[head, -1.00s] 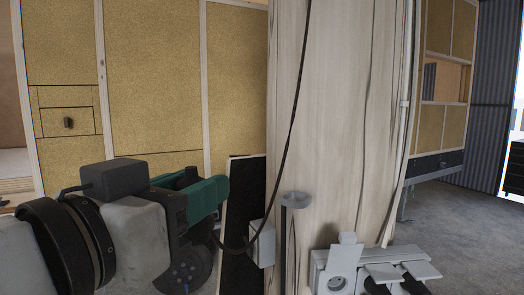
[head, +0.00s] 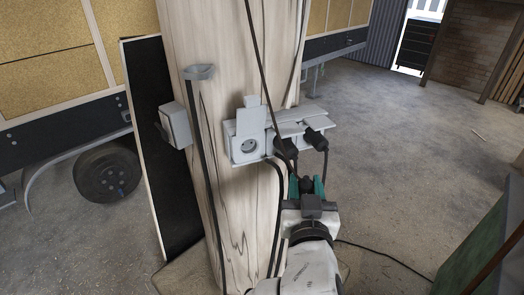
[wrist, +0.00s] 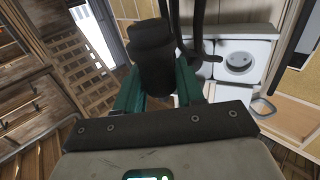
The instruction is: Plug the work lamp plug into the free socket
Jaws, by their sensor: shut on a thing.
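The black work lamp plug (wrist: 155,55) stands between the teal fingers of my gripper (wrist: 158,85) in the wrist view. In the head view my gripper (head: 307,187) is shut on it, low and right of the free socket, in front of the strip's right part. The free socket (head: 247,146) is the left one on a grey socket strip (head: 268,154), its lid raised. It also shows in the wrist view (wrist: 239,64), right of the held plug and apart from it. The held plug's pins are hidden.
Two black plugs (head: 285,148) (head: 316,139) fill the other sockets, their cables hanging close to my gripper. The strip is fixed to a wooden post (head: 215,110). A grey box (head: 175,124) sits on the post's left side. A green panel (head: 485,245) stands at lower right.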

